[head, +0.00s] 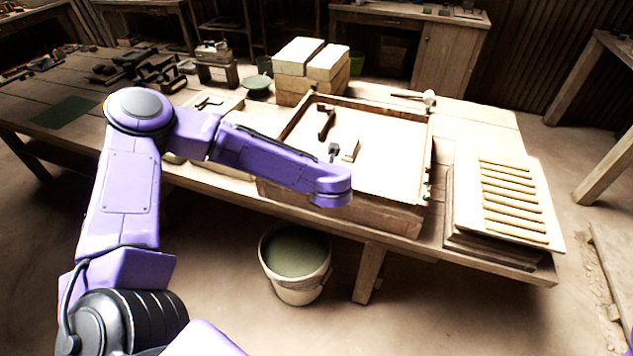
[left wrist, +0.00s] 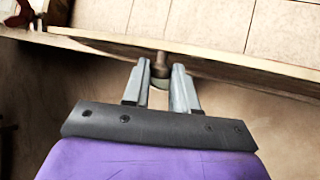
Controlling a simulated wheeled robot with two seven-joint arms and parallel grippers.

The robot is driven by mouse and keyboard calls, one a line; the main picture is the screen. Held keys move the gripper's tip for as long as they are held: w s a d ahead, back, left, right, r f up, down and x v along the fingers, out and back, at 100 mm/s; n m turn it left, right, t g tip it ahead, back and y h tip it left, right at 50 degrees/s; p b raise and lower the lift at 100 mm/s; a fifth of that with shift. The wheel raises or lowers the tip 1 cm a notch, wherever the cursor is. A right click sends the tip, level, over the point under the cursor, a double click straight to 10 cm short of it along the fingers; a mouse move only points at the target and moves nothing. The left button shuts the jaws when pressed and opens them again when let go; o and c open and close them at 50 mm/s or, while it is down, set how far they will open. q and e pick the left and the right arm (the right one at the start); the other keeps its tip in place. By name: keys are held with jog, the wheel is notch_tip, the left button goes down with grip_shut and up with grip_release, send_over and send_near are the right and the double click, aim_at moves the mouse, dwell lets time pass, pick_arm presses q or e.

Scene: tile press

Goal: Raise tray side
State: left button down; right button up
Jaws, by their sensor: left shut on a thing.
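A large wooden tray (head: 392,214) with raised sides and a pale inside lies on the workbench. Its near side (left wrist: 235,72) crosses the left wrist view, with pale panels behind it. A small brown knob (left wrist: 160,62) stands out at this side. My left gripper (left wrist: 159,76) has its two grey fingers on either side of the knob, shut on it. In the head view my purple forearm reaches over the tray's near left part and hides the fingers and knob. My right gripper is in neither view.
Pale blocks (head: 297,57) are stacked behind the tray, and a mallet (head: 428,98) lies at its back right. A ridged board (head: 512,200) rests on a stack at the right. A bucket (head: 296,288) stands on the floor below the bench's front edge.

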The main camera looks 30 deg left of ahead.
pick_arm(q)
jog(key=shift+w+a+r+g+h+p, duration=0.15)
jog(key=shift+w+r+g+h+p, duration=0.3)
jog(key=shift+g+p, duration=0.75)
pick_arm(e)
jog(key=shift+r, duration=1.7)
pick_arm(q)
jog(key=shift+w, duration=0.15)
jog(key=c, duration=1.2)
grip_release()
jog(key=b+v, duration=0.2)
jog(key=v, duration=0.8)
jog(key=shift+d+r, duration=0.15)
jog(key=shift+d, duration=0.05)
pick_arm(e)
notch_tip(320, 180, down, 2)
